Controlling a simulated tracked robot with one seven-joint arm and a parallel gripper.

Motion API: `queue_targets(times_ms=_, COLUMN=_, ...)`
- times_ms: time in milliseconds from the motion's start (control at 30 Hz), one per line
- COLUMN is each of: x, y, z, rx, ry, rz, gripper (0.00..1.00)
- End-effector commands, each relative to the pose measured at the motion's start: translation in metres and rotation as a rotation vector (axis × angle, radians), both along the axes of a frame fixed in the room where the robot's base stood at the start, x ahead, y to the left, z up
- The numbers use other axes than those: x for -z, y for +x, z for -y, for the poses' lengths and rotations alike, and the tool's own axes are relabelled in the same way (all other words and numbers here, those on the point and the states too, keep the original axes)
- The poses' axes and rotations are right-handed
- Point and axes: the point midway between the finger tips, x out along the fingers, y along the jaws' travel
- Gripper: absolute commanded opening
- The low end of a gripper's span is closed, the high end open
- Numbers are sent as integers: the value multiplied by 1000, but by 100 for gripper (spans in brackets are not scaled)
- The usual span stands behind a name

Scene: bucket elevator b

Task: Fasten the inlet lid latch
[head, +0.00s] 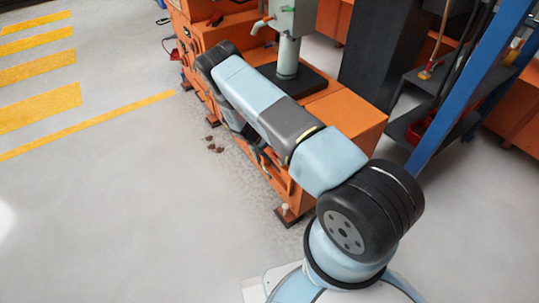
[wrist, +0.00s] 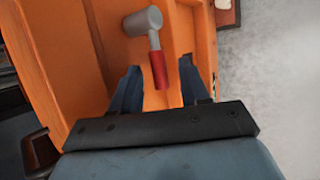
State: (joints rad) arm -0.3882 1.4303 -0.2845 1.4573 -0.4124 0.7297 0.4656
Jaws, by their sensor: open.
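A latch lever with a grey round pivot (wrist: 142,20) and a red grip (wrist: 159,70) is mounted on an orange panel (wrist: 75,60) in the wrist view. The red grip points down toward my gripper (wrist: 159,66). My gripper is open, with one dark blue finger on each side of the red grip in the picture. I see a gap on both sides, and the grip is not clamped. The depth between fingers and grip is hard to judge. In the head view my arm hides the gripper and the latch. I cannot make out the lid's edge.
The orange machine housing (head: 345,125) stands beside my arm, with a grey-green column (head: 288,57) on a black plate. A blue post (head: 470,80) and dark shelf rise at right. The grey floor at left is clear.

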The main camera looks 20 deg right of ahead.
Motion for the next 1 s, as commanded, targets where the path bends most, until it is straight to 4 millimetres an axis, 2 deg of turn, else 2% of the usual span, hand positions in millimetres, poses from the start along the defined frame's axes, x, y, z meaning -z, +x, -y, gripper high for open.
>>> queue_targets(times_ms=367, x=4, y=-1, z=4, rx=1, ry=0, rz=1, gripper=45)
queue_targets(times_ms=833, x=4, y=-1, z=3, rx=0, ry=1, rz=0, gripper=1)
queue_targets(times_ms=1000, x=4, y=-2, z=3, rx=1, ry=2, rz=0, gripper=0)
